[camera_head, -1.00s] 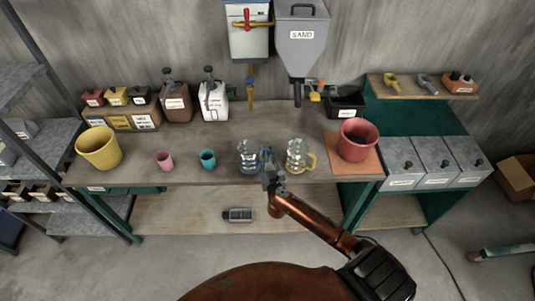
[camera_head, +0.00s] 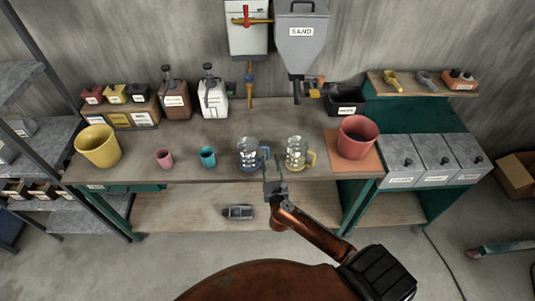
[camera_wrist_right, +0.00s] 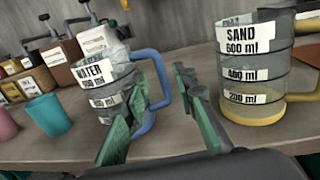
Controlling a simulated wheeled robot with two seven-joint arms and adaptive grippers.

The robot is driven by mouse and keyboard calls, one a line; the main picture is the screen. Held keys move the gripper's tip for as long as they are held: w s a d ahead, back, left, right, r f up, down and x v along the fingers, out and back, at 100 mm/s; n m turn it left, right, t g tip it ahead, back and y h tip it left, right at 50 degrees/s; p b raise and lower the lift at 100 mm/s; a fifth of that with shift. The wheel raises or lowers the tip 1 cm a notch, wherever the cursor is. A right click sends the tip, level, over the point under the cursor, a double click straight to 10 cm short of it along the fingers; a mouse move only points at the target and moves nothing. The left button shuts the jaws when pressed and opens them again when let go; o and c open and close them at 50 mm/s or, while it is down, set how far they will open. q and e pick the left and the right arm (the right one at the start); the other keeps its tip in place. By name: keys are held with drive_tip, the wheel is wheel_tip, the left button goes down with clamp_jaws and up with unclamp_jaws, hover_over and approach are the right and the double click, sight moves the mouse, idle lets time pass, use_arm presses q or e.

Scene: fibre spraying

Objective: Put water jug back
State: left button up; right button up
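The water jug (camera_head: 248,154), clear with a blue base and blue handle, stands upright on the workbench near its front edge. In the right wrist view its WATER label (camera_wrist_right: 93,72) faces me. My right gripper (camera_head: 272,168) is at the front edge, just right of the jug. In the wrist view its green fingers (camera_wrist_right: 160,105) are apart, with the blue handle (camera_wrist_right: 158,85) showing between them. I cannot tell whether a finger touches it. The sand jug (camera_head: 297,153), with a yellow base and handle, stands to the right. My left gripper is out of view.
A turquoise cup (camera_head: 208,157), pink cup (camera_head: 164,158) and yellow bucket (camera_head: 98,147) stand left on the bench (camera_head: 225,138). A red bucket (camera_head: 357,138) stands right. A SAND hopper (camera_head: 302,45) hangs behind. A grey object (camera_head: 238,212) lies on the lower shelf.

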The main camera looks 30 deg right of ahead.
drive_tip(key=v, duration=0.5)
drive_tip(key=shift+s+a, duration=0.2)
drive_tip(key=shift+s, duration=0.15)
